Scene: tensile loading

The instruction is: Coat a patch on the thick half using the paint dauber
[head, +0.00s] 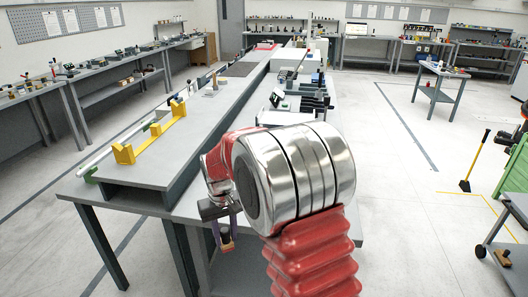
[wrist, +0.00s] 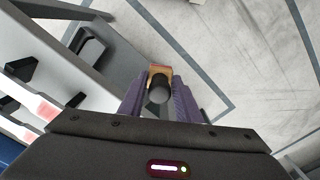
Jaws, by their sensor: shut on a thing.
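My gripper (head: 228,222) hangs over the front edge of the grey bench and points down. Its purple fingers are shut on what looks like the paint dauber (head: 227,246), a small piece with a tan-orange block end. In the wrist view the dauber (wrist: 159,74) shows a dark round handle between the fingers (wrist: 160,98) and the orange-tan block beyond. A long pale rod (head: 103,155) with green parts lies along the left edge of the raised bench, beside a yellow two-ended bracket (head: 154,137). I cannot tell for sure whether this rod has the thick half.
The raised grey bench top (head: 185,137) is mostly clear right of the yellow bracket. Dark fixtures (head: 300,100) stand on the lower bench to the right. A dark flat mat (head: 240,69) lies farther back. Open floor (head: 400,180) lies right of the bench.

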